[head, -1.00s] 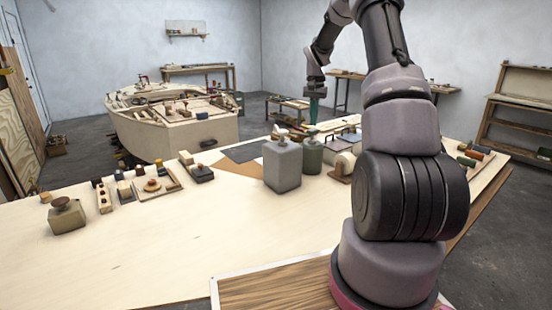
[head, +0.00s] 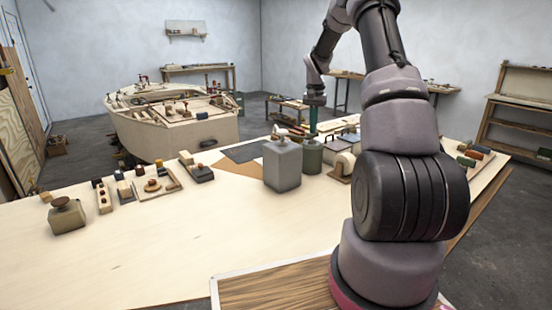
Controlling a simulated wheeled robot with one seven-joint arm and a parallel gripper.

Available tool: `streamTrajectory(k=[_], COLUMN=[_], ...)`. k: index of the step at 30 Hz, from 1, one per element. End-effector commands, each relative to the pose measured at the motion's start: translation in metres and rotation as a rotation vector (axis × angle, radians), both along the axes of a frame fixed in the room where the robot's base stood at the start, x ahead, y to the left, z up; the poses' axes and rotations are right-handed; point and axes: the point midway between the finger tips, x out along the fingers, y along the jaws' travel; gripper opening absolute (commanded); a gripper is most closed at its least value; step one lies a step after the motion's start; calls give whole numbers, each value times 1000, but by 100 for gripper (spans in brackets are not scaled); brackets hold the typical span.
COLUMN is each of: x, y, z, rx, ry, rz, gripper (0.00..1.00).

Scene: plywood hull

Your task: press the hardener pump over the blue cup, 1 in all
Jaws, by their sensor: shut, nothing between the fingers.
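A large grey jug (head: 283,167) with a pale pump head stands on the far part of the plywood bench. A smaller green-grey jug (head: 312,158) stands just right of it and partly behind it; I take this one to be the hardener, though no label is readable. My gripper (head: 313,131), with teal fingers, is shut and empty. It points down at the top of the smaller jug and hides most of its pump. I cannot tell whether the fingertips touch the pump. I cannot make out the blue cup.
A tape roll on a wooden stand (head: 344,164) is right of the jugs. Small blocks and tools (head: 152,186) lie to the left, with a squat can (head: 67,216) at far left. The bench's near left (head: 150,260) is clear. A plywood hull (head: 175,130) stands behind.

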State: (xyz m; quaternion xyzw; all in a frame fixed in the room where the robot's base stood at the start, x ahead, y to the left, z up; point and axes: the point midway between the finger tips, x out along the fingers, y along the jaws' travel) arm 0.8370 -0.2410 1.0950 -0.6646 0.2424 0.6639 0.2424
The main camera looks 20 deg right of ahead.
Motion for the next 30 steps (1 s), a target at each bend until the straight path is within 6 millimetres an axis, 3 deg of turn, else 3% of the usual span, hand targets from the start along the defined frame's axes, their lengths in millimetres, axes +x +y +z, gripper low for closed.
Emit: streamTrajectory(k=[8,21,30], x=[0,0,0], y=[1,1,0], z=[0,25,28], rx=[1,1,1], ry=[2,1,1], rz=[1,1,1], gripper=[0,0,0])
